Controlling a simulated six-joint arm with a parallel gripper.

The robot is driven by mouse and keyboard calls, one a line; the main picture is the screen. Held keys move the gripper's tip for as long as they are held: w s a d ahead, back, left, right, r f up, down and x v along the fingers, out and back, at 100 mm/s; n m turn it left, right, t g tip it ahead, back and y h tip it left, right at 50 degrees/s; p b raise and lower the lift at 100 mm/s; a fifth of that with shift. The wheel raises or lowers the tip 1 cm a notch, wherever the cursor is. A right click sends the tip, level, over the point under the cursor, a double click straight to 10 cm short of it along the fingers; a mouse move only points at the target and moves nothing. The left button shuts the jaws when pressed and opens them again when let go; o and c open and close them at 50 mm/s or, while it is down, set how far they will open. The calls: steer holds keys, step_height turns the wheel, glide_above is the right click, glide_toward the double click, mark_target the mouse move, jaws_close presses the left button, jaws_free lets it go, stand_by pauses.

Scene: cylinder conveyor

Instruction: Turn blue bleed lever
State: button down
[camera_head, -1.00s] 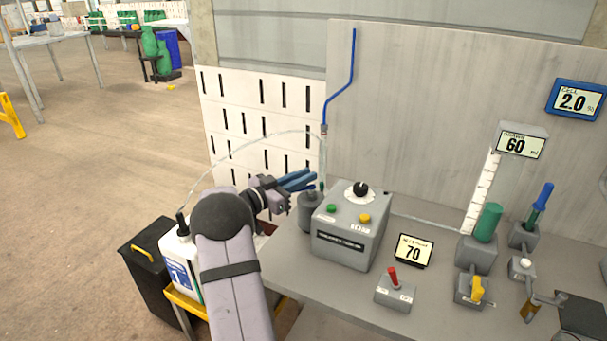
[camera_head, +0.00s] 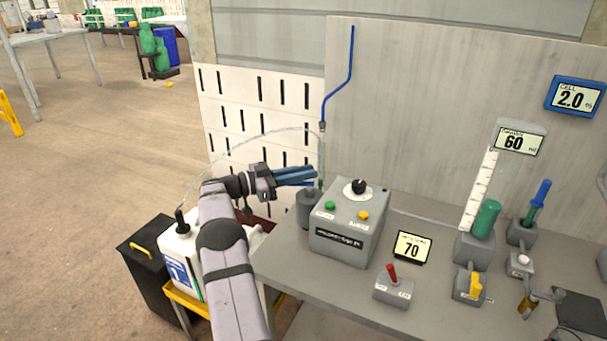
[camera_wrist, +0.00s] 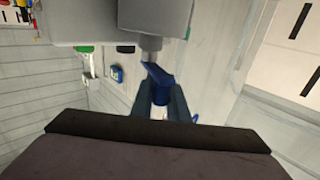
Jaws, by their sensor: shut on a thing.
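The blue bleed lever (camera_wrist: 157,73) shows in the wrist view between my fingertips, beside a grey fitting (camera_wrist: 150,45). My gripper (camera_wrist: 163,92) is shut on the lever. In the head view my gripper (camera_head: 314,174) reaches right from the arm, its blue-grey fingers nearly level. They end beside a grey cylindrical pot (camera_head: 309,210), at the left side of the grey control box (camera_head: 345,236). In that view the fingers hide most of the lever, so its exact angle cannot be told.
The control box carries a black knob (camera_head: 358,187) and green and yellow buttons. A blue pipe (camera_head: 350,70) runs down the back panel. A white jug (camera_head: 184,255) with a thin clear hose stands below my arm, next to a black bin (camera_head: 147,258).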

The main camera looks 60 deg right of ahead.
steer(key=shift+d+r, duration=0.1)
stand_by(0.6)
steer(key=c, duration=1.7)
jaws_free()
steer(key=shift+b+v, duration=1.1)
steer(key=shift+v, duration=2.6)
